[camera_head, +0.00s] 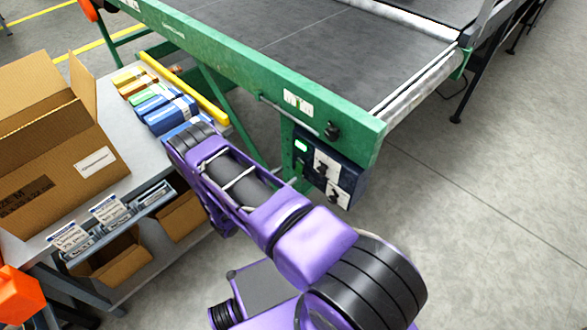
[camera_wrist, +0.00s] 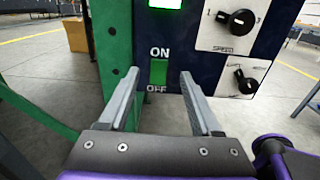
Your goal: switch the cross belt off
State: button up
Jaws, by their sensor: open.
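The cross belt (camera_head: 300,45) is a dark conveyor in a green frame. Its dark blue control box (camera_head: 349,168) hangs under the near right end of the frame. In the wrist view, the box face carries a green switch (camera_wrist: 158,72) with ON printed above it and OFF below. I cannot tell which side of it is pressed. My gripper (camera_wrist: 158,79) is open and empty, pointing at the panel. Its fingertips stand left and right of the switch, seemingly short of the panel. In the head view my arm hides the gripper.
A lit green display (camera_wrist: 165,4) is above the switch. Two black knobs, an upper one (camera_wrist: 241,21) and a lower one (camera_wrist: 247,83), sit to its right. A grey table (camera_head: 125,190) with an open carton (camera_head: 60,140) stands left. Floor at right is clear.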

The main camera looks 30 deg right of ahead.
aim_at(299, 165)
jog(key=x, duration=0.5)
